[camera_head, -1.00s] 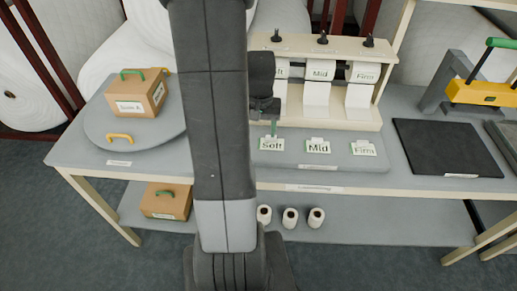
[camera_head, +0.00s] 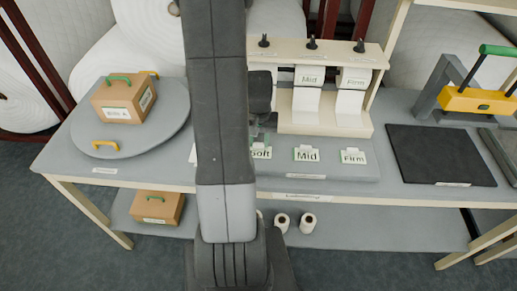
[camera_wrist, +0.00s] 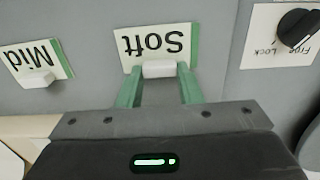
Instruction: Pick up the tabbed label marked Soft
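The Soft label (camera_head: 262,153) is a white card with a green edge, on the grey mat of the table, partly hidden by my arm in the head view. In the wrist view the Soft label (camera_wrist: 155,42) appears upside down, with its white tab (camera_wrist: 159,69) toward me. My gripper (camera_wrist: 159,73) is open, its two green fingers on either side of the tab with narrow gaps. I cannot tell whether either finger touches it. In the head view my gripper (camera_head: 257,133) is low, just behind the Soft label.
The Mid label (camera_head: 306,154) and Firm label (camera_head: 353,157) lie to the right. A cream dispenser (camera_head: 325,122) stands behind them. A Free/Lock plate with a black knob (camera_wrist: 298,28) is beside the Soft label. A black pad (camera_head: 440,155) lies right; a box (camera_head: 124,100) sits left on a round plate.

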